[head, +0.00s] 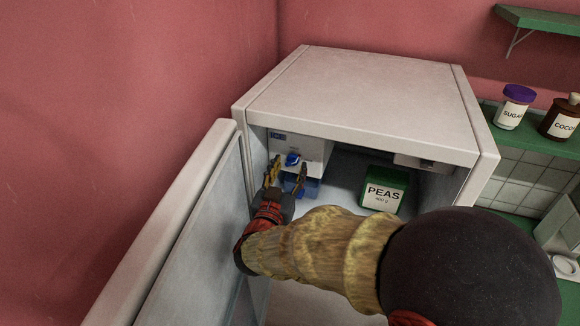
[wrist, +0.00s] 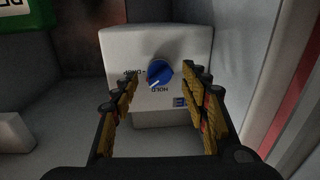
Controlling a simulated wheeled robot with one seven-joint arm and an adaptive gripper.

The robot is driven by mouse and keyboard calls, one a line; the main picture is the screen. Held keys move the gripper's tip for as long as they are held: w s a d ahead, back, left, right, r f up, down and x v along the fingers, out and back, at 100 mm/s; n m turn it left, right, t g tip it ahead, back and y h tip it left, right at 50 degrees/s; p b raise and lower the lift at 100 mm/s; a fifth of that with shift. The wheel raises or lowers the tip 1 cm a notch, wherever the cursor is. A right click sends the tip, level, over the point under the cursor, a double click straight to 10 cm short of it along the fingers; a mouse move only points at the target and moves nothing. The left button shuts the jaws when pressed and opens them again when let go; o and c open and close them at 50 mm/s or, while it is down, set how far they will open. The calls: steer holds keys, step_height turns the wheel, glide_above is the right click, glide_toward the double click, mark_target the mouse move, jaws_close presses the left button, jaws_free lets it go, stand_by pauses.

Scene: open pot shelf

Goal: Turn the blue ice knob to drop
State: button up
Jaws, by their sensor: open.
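The blue ice knob (head: 292,159) is on a white ice box (head: 313,147) at the upper left inside the open freezer. In the wrist view the knob (wrist: 160,73) shows a white pointer line slanting towards the HOLD lettering, with the DROP lettering off to its left; the lettering appears upside down. My gripper (head: 289,171) is open in front of the box. In the wrist view its fingers (wrist: 160,80) spread to either side of the knob with a gap on both sides. Whether the fingertips reach the knob's depth is hard to tell.
The freezer door (head: 172,240) stands open on the left, close to my gripper. SUGAR (head: 514,108) and COCOA (head: 561,118) jars stand outside, right.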

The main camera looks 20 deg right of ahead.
steer(key=shift+w+d, duration=0.35)
steer(key=shift+w, duration=0.2)
steer(key=c, duration=0.3)
steer(key=c, duration=0.8)
